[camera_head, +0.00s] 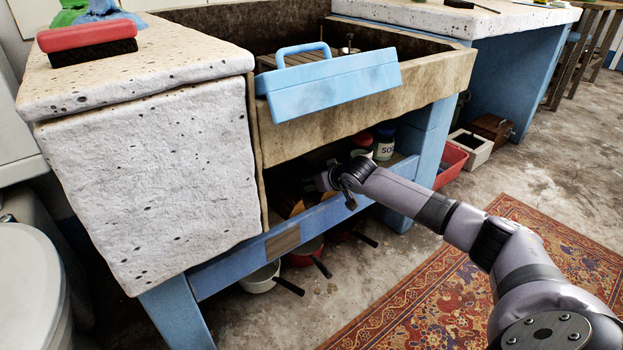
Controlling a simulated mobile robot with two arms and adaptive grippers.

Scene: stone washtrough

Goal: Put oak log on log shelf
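My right arm comes in from the right, and my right gripper (328,182) reaches into the dark space under the stone trough. Its fingertips are small and shadowed, so I cannot tell whether they are open or hold something. An orange-brown wooden piece (291,207), perhaps the oak log, shows in the shadow to the left of and below the gripper. I cannot tell whether they touch. The shelf under the trough has a blue front rail (222,269) with a brown plate (283,240) on it. My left gripper is out of view.
Jars (384,146) stand at the shelf's right end, close to my arm. Pans with dark handles (303,254) lie on the floor below. A blue caddy (331,86) sits on the trough. A patterned rug (410,310) and a red bin (451,163) are to the right.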

